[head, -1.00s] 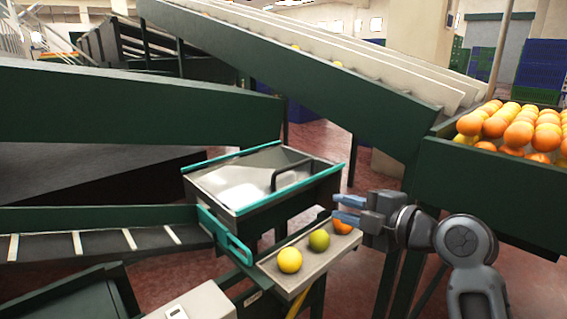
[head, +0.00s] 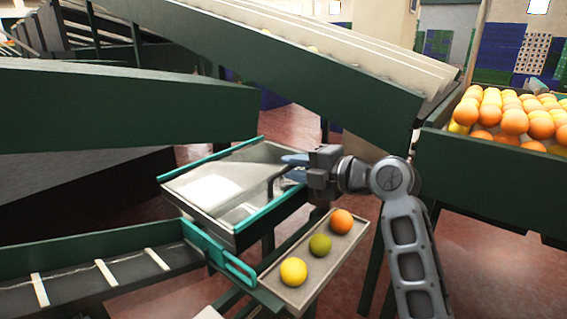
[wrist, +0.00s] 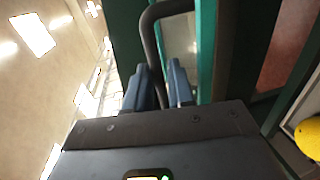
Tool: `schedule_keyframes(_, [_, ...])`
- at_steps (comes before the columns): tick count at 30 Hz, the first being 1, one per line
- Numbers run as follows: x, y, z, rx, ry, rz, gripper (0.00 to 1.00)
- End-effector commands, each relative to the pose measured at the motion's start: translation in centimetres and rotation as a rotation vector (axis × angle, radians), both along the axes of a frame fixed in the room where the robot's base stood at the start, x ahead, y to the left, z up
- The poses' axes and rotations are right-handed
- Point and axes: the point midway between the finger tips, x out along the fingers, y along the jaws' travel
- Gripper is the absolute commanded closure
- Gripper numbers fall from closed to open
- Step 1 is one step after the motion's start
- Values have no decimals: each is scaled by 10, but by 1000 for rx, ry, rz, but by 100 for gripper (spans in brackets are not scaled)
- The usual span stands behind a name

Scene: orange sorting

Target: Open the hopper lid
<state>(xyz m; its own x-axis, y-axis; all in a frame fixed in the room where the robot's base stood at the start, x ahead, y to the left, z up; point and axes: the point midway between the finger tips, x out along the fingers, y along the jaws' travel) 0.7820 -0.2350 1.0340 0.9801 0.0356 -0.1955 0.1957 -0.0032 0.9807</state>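The hopper is a grey metal box with teal edge strips (head: 262,222) at the middle of the head view. Its pale, shiny top (head: 205,188) lies between those strips. A dark bent bar handle (head: 271,184) stands at its right side, and it also shows in the wrist view (wrist: 149,30). My gripper (head: 294,168) is at this handle, from the right. In the wrist view, its two blue-grey fingers (wrist: 160,82) point at the handle, and one leg of the bar runs down between them. I cannot tell whether the fingers press on it.
A small tray (head: 290,293) with a yellow, a green and an orange fruit sits just in front of the hopper. A green bin (head: 480,157) of oranges stands at the right. Green conveyor sides (head: 110,112) and a sloped chute (head: 290,75) lie behind.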

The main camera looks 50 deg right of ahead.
Motion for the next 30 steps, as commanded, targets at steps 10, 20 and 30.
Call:
schedule_keyframes(10, [27, 1, -5, 0, 0, 0, 77])
schedule_keyframes(20, [27, 1, -6, 0, 0, -1, 88])
schedule_keyframes(30, [27, 1, -6, 1, 1, -1, 100])
